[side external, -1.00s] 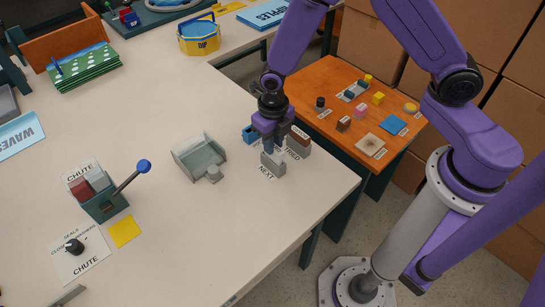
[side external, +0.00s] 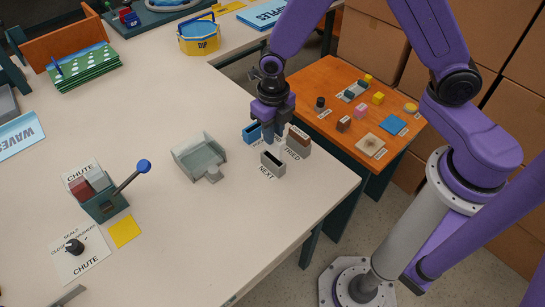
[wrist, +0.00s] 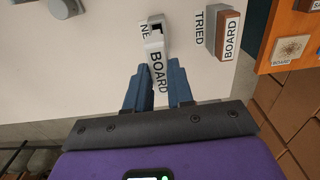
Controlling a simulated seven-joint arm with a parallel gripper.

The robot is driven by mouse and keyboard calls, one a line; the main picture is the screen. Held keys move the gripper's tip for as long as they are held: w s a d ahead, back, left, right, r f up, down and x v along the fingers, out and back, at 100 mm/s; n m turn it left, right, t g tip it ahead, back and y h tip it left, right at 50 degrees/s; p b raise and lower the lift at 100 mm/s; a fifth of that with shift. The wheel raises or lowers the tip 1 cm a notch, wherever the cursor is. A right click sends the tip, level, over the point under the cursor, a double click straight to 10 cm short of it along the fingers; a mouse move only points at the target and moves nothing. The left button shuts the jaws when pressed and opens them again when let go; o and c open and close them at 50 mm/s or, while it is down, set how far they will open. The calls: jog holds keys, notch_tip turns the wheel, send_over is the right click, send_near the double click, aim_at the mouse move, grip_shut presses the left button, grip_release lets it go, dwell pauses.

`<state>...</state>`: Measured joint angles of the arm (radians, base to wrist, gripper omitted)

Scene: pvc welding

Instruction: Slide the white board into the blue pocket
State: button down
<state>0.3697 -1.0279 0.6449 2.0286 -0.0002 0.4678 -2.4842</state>
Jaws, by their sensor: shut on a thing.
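My gripper (side external: 269,136) is shut on the white board (wrist: 157,72), which carries the label BOARD and sits between the blue fingers in the wrist view (wrist: 160,92). In the side view the board is small and mostly hidden by the fingers. The grey NEXT holder (side external: 271,168) stands just in front of the gripper, and its dark slot looks empty. It also shows beyond the board in the wrist view (wrist: 153,25).
The TRIED holder (side external: 298,142) with a brown top stands close on the right. A grey-green open tray (side external: 184,162) lies to the left. A lever box (side external: 104,205) stands further left. An orange side table (side external: 338,135) holds small items.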

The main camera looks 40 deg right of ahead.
jog(key=shift+w, duration=0.1)
jog(key=shift+w+r+m, duration=0.1)
jog(key=shift+w+m, duration=0.15)
jog(key=shift+m, duration=0.15)
jog(key=w+d+r+m, duration=0.2)
jog(key=w+m, duration=0.4)
jog(key=m, duration=0.2)
jog(key=w+d+r+m, duration=0.2)
jog(key=w+m, duration=0.3)
jog(key=m, duration=0.4)
jog(key=shift+w+r, duration=0.4)
jog(key=shift+f, duration=2.9)
jog(key=shift+f, duration=2.55)
